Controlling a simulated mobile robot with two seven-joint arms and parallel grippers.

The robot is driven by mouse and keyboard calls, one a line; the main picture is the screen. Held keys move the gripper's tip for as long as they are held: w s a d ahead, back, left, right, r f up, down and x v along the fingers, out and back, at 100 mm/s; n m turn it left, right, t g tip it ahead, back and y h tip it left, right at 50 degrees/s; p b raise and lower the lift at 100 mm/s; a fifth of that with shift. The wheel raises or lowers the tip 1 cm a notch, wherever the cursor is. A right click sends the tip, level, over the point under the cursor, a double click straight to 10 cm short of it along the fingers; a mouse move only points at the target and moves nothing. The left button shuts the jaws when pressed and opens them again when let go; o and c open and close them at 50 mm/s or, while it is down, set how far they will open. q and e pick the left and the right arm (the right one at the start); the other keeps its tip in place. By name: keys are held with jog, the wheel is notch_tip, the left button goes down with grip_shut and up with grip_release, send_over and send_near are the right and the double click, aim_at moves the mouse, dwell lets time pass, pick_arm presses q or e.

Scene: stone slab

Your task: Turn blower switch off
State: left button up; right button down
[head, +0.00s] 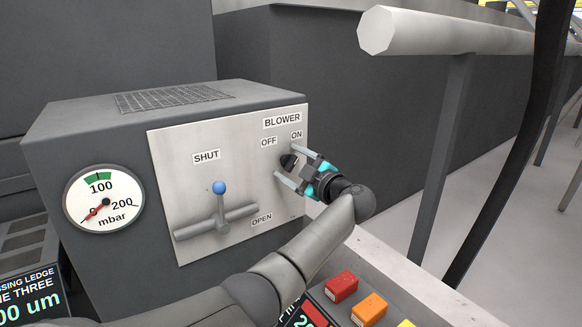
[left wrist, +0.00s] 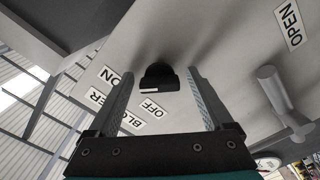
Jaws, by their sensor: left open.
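The blower switch (head: 288,161) is a small black rotary knob on the metal panel, below the OFF and ON labels. It also shows in the left wrist view (left wrist: 160,78), with a white mark on its near edge. Which label the knob points to is hard to tell. My left gripper (head: 284,161) is open, with one finger on each side of the knob. In the left wrist view my left gripper (left wrist: 167,72) shows gaps between the fingers and the knob. My right gripper is not in view.
A blue-tipped lever (head: 219,205) between SHUT and OPEN labels sits left of the switch. A railing (head: 450,35) stands at the right. Red (head: 341,286) and orange (head: 369,309) buttons are at the lower right.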

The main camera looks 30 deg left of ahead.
pick_arm(q)
grip_shut()
dwell(0.8)
